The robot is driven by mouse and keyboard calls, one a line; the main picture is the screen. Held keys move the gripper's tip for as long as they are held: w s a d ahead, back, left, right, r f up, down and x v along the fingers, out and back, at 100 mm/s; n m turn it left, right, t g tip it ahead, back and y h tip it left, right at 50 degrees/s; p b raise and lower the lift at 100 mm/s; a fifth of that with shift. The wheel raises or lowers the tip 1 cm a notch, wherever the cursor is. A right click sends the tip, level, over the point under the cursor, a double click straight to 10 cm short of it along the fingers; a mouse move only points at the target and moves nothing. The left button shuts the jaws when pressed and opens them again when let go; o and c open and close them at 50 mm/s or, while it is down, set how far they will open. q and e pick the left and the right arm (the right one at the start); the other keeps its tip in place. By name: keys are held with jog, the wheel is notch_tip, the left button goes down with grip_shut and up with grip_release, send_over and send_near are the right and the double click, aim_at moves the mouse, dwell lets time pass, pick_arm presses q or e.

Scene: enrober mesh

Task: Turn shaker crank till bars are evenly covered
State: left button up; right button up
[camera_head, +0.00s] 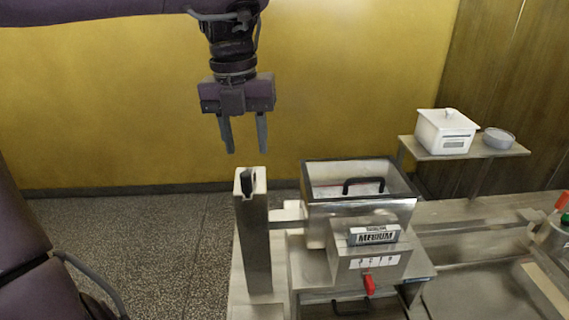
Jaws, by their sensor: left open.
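My left gripper (244,148) is open and empty, pointing down. It hangs above a steel post (255,235), and a clear gap separates its fingertips from the post. A black knob (247,182) shows at the top of the post; I cannot tell for sure whether it is the crank's handle. The steel shaker box (330,215) stands right of the post, joined to it by a short bar. A black handle (363,186) lies across its open top. No bars can be made out. My right gripper is not in view.
A box labelled MEDIUM (374,236) with a red lever (369,285) sits at the machine's front. A white lidded container (447,130) and a grey bowl (498,138) stand on a shelf at the back right. Floor left of the post is clear.

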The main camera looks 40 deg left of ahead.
aim_at(245, 174)
pick_arm(q)
jog(key=shift+s+d+r, duration=0.2)
jog(key=shift+d, duration=0.35)
jog(key=shift+s+f, duration=0.15)
jog(key=f, duration=0.2)
jog(key=s+a+f+b, duration=0.1)
jog(key=shift+a+f, duration=0.1)
jog(key=shift+f, duration=0.2)
jog(key=f, duration=0.3)
jog(key=shift+w+d, duration=0.25)
jog(key=shift+d, duration=0.05)
jog(key=shift+f, duration=0.45)
grip_shut()
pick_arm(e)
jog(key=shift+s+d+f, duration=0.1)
